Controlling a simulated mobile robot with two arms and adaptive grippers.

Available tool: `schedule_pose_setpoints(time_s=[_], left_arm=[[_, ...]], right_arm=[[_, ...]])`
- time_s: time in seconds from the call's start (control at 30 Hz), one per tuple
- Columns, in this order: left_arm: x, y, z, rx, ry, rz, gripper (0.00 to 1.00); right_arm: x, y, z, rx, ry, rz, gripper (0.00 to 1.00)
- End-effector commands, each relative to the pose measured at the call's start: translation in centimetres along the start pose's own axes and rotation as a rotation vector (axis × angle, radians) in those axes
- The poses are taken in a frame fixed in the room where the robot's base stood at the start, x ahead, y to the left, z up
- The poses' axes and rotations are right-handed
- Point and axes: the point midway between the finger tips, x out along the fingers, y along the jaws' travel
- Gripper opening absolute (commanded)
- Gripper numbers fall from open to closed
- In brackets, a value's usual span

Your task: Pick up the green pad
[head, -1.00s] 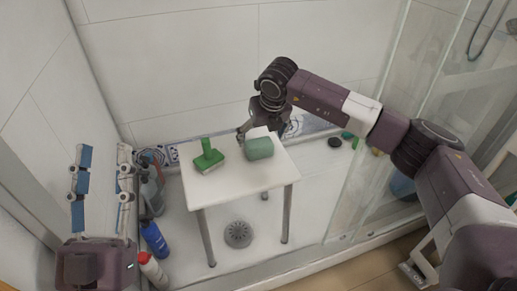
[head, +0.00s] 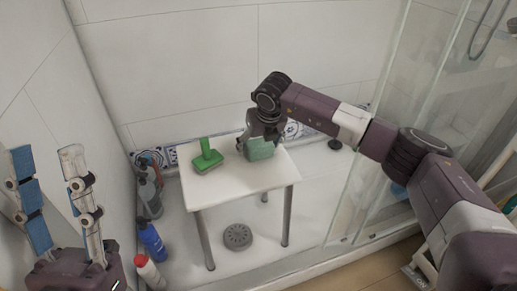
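The green pad (head: 261,151) is at the back right of the small white table (head: 228,194). It looks tilted, with a broad face toward me; I cannot tell whether it still touches the table. My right gripper (head: 258,144) is right at the pad from above and behind, its fingers close against it, and looks shut on it. Part of the pad's back is hidden by the gripper. My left gripper (head: 53,195) is open and empty at the lower left, away from the table.
A green-handled brush (head: 208,160) lies on the table left of the pad. Several bottles, among them a blue one (head: 152,241) and a white one with a red cap (head: 149,271), stand left of the table. A grey drain (head: 237,237) is beneath. A glass panel (head: 400,130) stands at the right.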

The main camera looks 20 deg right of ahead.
Motion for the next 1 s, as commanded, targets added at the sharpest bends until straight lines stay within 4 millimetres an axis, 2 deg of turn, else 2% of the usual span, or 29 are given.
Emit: schedule_pose_setpoints(time_s=[0.03, 0.3, 0.7, 0.87, 1.0], left_arm=[[0.0, -0.1, 0.0, 0.002, -0.001, 0.000, 0.38], [0.0, -0.1, 0.0, 0.002, -0.001, 0.000, 0.38], [0.2, -0.1, 0.4, 0.003, -0.020, 0.000, 0.38], [0.1, -0.1, 2.7, 0.008, -0.126, -0.001, 0.38], [-0.1, -0.3, 5.5, 0.015, -0.256, -0.005, 0.38]], right_arm=[[0.0, 0.0, 0.0, 0.000, 0.000, 0.000, 0.65], [0.0, 0.0, 0.0, 0.000, 0.000, 0.001, 0.37], [-0.6, 0.0, 0.2, 0.000, -0.001, 0.001, 0.37], [-1.8, 0.0, 0.8, 0.000, -0.002, 0.001, 0.37], [-3.8, 0.0, 1.7, 0.000, -0.004, 0.001, 0.37]])
